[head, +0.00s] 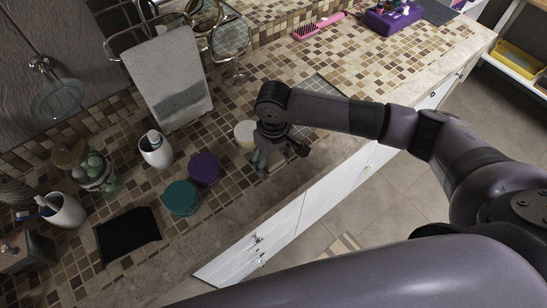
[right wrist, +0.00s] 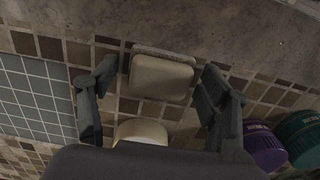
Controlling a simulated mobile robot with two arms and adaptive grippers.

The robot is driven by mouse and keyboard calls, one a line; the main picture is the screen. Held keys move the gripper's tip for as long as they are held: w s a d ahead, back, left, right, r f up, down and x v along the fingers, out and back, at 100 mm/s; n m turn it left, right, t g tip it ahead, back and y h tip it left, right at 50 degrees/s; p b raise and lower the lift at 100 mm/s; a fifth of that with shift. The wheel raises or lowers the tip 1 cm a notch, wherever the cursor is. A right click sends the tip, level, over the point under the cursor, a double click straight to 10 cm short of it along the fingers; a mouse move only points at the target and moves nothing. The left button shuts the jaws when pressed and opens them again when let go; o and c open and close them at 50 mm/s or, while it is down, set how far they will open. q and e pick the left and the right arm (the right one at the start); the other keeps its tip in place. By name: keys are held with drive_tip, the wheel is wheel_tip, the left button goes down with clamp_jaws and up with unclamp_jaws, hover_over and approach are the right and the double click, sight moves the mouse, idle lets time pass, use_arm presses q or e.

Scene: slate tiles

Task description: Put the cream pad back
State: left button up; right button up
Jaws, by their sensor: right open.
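The cream pad (right wrist: 163,77) is a rounded block in the right wrist view, lying near the counter's front stone edge. My right gripper (head: 279,160) is open above the counter. In the right wrist view its fingers stand apart on the left and right of the pad, with nothing gripped. I cannot tell whether they touch it. In the head view the gripper hides the pad. A round cream container (head: 244,134) stands just behind the gripper and also shows in the right wrist view (right wrist: 140,131). My left gripper is not in view.
A purple jar (head: 204,168) and a teal jar (head: 181,197) stand left of the gripper. A grey tiled panel (right wrist: 35,95) lies beside the gripper.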

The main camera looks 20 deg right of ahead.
sight(274, 159)
drive_tip(key=shift+r, duration=0.1)
drive_tip(key=shift+r, duration=0.15)
wheel_tip(274, 159, up, 12)
drive_tip(key=b, duration=0.3)
idle(0.6)
